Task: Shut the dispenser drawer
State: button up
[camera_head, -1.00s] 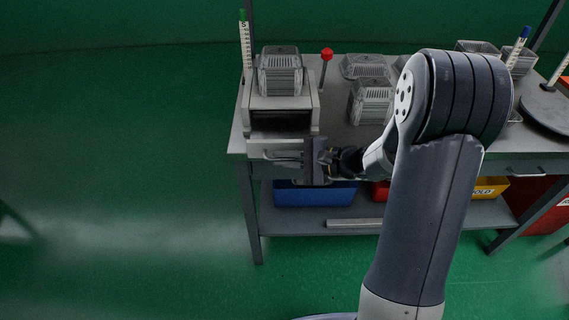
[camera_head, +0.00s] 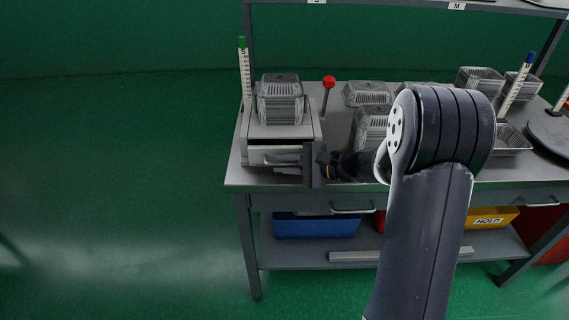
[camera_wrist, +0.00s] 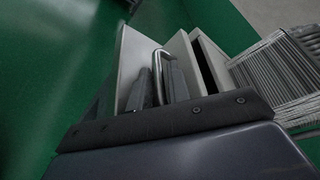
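The dispenser is a light grey box (camera_head: 254,131) at the left end of the bench. Its drawer (camera_head: 255,157) is at the front, nearly flush with the box in the head view. In the wrist view a dark slot (camera_wrist: 205,66) shows beside the box, so the drawer looks slightly out. The bent metal handle (camera_wrist: 158,62) stands between my fingers. My gripper (camera_head: 287,162) is at the drawer front, its fingers close on both sides of the handle and seemingly shut on it; exact contact is hard to see.
A stack of foil trays (camera_head: 280,100) sits on the dispenser. A red-topped post (camera_head: 328,84) and more tray stacks (camera_head: 368,94) stand to the right. A blue bin (camera_head: 315,226) is on the lower shelf. Floor to the left is clear.

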jog(key=v, duration=1)
jog(key=shift+d, duration=0.4)
jog(key=shift+s, duration=0.15)
